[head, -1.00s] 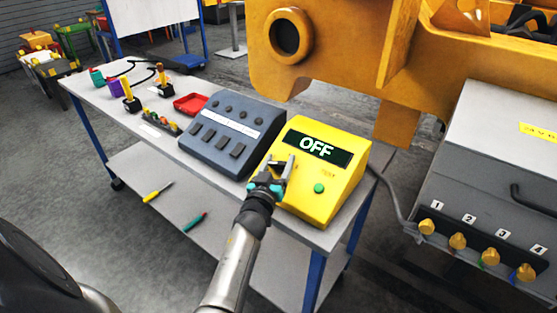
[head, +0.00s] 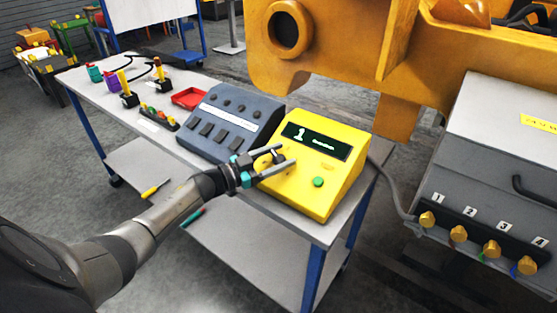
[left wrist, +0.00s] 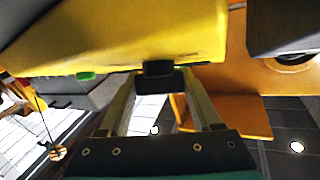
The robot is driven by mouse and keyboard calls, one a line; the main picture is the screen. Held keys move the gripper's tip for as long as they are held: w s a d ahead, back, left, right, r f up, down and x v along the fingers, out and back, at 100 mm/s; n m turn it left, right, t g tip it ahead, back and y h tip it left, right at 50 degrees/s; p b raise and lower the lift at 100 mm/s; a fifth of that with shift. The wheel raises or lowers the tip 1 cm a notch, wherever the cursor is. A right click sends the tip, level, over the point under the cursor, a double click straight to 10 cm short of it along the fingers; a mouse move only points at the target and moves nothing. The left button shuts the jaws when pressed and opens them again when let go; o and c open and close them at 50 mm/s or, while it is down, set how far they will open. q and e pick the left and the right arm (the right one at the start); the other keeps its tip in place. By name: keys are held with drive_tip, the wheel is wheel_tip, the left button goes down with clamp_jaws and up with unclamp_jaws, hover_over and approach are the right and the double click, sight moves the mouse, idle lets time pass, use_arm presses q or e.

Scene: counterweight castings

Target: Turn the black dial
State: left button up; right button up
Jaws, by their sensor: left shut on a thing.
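The black dial (head: 278,157) is on the sloped front of the yellow box (head: 328,195), left of a green button (head: 318,182). The box's dark display (head: 316,141) reads "1" with small text beside it. My left gripper (head: 283,158) is at the dial with one finger on each side, shut on it. In the left wrist view the dial (left wrist: 159,77) sits between the two finger ends against the yellow box (left wrist: 120,35). The fingers partly hide the dial in the head view. My right gripper is not in view.
A grey-blue control box (head: 232,122) stands just left of the yellow box on the table (head: 262,207). A red tray (head: 189,97) and small levers are farther left. A large orange casting (head: 340,60) hangs behind. A grey cabinet (head: 500,150) stands right.

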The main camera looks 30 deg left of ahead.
use_arm(q)
drive_tip(key=shift+m+g+h+b, duration=0.3)
drive_tip(key=shift+m+g+h, duration=0.1)
drive_tip(key=shift+m+h, duration=0.15)
drive_tip(key=shift+r, duration=0.1)
drive_tip(key=o, duration=1.4)
drive_tip(key=p+v, duration=0.1)
drive_tip(key=v, duration=1.4)
drive_tip(key=shift+a, duration=0.15)
